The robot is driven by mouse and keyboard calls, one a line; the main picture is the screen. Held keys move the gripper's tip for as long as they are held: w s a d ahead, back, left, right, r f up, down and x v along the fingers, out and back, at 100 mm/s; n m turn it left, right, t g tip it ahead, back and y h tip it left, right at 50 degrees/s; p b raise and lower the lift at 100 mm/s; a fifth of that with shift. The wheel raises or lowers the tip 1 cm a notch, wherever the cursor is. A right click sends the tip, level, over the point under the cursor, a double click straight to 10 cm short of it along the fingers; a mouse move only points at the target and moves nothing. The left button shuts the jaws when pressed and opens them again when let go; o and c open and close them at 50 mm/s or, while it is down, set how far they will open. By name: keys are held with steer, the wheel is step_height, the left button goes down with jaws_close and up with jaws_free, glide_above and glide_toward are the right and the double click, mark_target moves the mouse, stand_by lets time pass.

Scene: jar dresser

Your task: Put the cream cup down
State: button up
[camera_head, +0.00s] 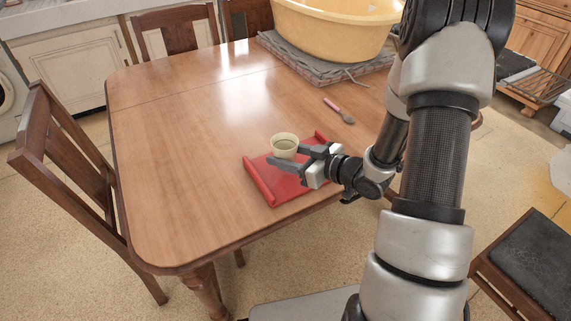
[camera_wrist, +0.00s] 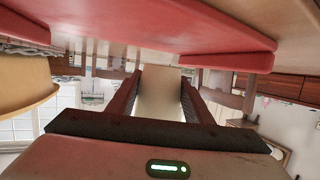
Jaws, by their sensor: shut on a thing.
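The cream cup (camera_head: 284,144) is upright at the red tray (camera_head: 262,183) on the wooden table. My gripper (camera_head: 285,157) reaches in from the right, low over the tray, and is shut on the cup. In the wrist view, which is upside down, the cup (camera_wrist: 160,93) is a blurred pale shape between the two fingers. The red tray (camera_wrist: 150,28) spans the top of that view, close to the cup. I cannot tell whether the cup's base touches the tray. The fingers hide part of the cup's lower side.
A fork with a pink handle (camera_head: 339,110) lies behind the tray on the table (camera_head: 180,130). The table's left side is clear. A chair (camera_head: 75,190) stands at left.

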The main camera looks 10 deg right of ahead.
steer(key=shift+f+b, duration=0.3)
steer(key=shift+f, duration=1.1)
steer(key=shift+f, duration=0.15)
steer(key=o, duration=1)
steer(key=shift+d+r, duration=0.1)
steer(key=shift+r, duration=0.2)
steer(key=p+v, duration=0.2)
steer(key=v, duration=0.9)
steer(key=shift+s+d, duration=0.25)
steer(key=shift+s, duration=0.05)
